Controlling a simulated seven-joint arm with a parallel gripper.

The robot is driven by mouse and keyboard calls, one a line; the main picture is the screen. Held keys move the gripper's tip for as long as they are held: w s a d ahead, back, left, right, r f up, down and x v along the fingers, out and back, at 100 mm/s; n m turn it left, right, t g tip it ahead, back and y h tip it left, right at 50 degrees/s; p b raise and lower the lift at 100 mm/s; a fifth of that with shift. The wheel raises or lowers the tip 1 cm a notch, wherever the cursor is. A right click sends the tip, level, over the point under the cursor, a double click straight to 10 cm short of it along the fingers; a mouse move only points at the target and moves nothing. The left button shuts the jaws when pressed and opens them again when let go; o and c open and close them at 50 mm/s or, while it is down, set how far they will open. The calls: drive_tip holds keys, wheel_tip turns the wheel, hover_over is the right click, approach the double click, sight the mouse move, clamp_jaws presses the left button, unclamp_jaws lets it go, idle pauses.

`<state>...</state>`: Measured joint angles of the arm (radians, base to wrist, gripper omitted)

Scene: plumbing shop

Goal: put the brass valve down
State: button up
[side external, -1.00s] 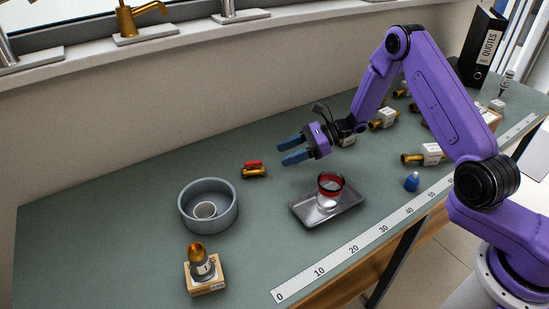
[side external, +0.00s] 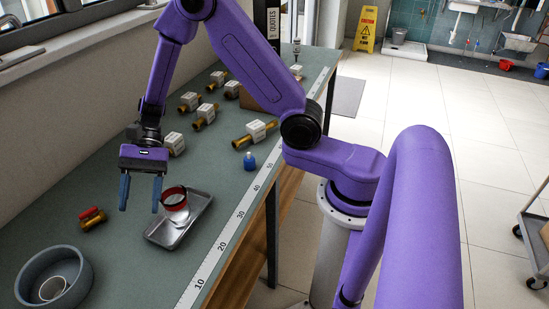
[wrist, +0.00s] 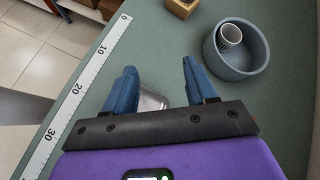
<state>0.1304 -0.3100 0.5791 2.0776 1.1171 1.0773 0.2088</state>
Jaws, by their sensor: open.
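The brass valve (side external: 92,221), with a red handle, lies on the green bench, left of the metal tray in the side view. The open fingers (wrist: 156,92) also show in the wrist view.
A grey bowl (side external: 27,272) with a white cup inside is at lower left. Several tagged brass fittings (side external: 204,117) and a blue bottle (side external: 249,162) stand farther back. A ruler strip (side external: 222,240) runs along the front edge.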

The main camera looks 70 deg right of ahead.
drive_tip(key=s+d+r+n+t+h, duration=0.1)
drive_tip(key=s+d+r+n+h, duration=0.1)
drive_tip(key=s+n, duration=0.5)
drive_tip(key=s+d+r+n+t+h, duration=0.1)
drive_tip(key=s+d+r+n+h, duration=0.1)
drive_tip(key=s+d+n+h, duration=0.2)
drive_tip(key=s+d+r+n+t+h, duration=0.1)
drive_tip(key=s+d+r+n+h, duration=0.1)
drive_tip(key=s+d+n, duration=0.6)
drive_tip(key=s+n+h, duration=0.1)
drive_tip(key=s+n, duration=0.2)
drive_tip(key=s, duration=0.2)
drive_tip(key=shift+r+n+t+h, duration=0.3)
drive_tip(key=shift+r+n, duration=0.05)
drive_tip(key=shift+n, duration=0.05)
